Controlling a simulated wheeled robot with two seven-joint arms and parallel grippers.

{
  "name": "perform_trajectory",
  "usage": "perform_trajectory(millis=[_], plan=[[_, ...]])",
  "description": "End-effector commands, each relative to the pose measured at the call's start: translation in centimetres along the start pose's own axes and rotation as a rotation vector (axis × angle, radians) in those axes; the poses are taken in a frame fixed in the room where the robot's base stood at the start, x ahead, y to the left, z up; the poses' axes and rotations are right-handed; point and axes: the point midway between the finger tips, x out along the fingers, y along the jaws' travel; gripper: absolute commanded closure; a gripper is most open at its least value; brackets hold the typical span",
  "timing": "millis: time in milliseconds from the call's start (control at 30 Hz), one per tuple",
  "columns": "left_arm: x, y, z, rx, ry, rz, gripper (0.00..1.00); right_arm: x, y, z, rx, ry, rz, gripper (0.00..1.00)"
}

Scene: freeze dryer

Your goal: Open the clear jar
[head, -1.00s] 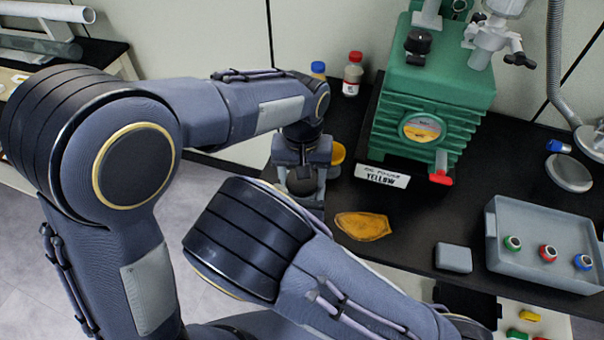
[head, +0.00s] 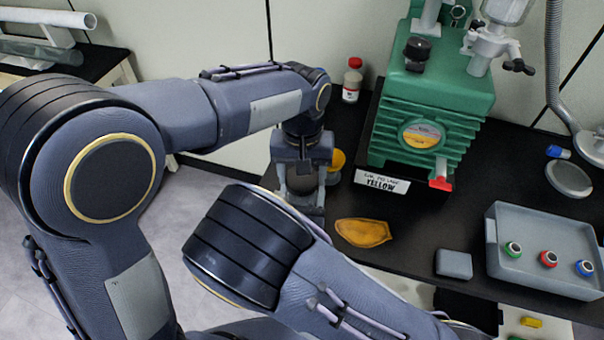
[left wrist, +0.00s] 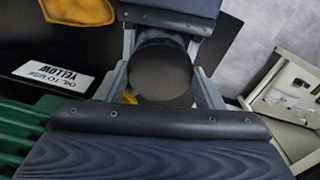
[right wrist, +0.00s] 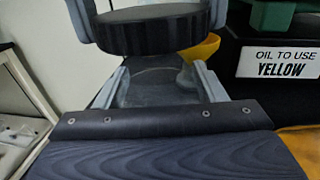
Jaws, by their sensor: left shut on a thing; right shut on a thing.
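The clear jar (right wrist: 150,88) stands between the fingers of my right gripper (right wrist: 158,82), which is shut on its glass body in the right wrist view. The jar's black ribbed lid (right wrist: 155,32) is above it, held by my left gripper (head: 303,180). A narrow gap seems to show between lid and glass. In the left wrist view I look down on the lid's dark round top (left wrist: 160,72), with a finger on each side. In the head view my right forearm hides most of the jar and right gripper.
The green pump (head: 430,110) with a label "OIL TO USE YELLOW" (head: 382,184) stands right of the jar. An orange-yellow flat piece (head: 363,233) lies in front. A red-capped bottle (head: 352,82) is behind. A grey tray (head: 545,240) of colored-ring caps is at right.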

Motion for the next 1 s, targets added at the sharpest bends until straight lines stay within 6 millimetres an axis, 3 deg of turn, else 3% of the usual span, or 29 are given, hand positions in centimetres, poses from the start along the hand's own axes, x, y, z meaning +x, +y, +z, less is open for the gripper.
perform_trajectory(millis=[200,500,533,700,1000], plan=[[-2.8,0.1,-0.1,0.0,0.004,0.004,0.66,0.0,0.0,0.0,0.0,0.0,0.0,1.0],[-3.3,0.0,0.0,0.0,0.002,0.001,0.66,0.0,0.0,0.0,0.0,0.0,0.0,1.0],[-3.3,0.0,0.0,0.0,0.002,0.001,0.66,0.0,0.0,0.0,0.0,0.0,0.0,0.34],[-3.3,0.0,0.0,0.0,0.002,0.001,0.66,0.0,0.0,0.0,0.0,0.0,0.0,0.11],[-3.2,0.0,0.0,0.0,0.002,0.001,0.66,-0.1,0.0,0.0,0.0,0.0,0.001,0.11]])
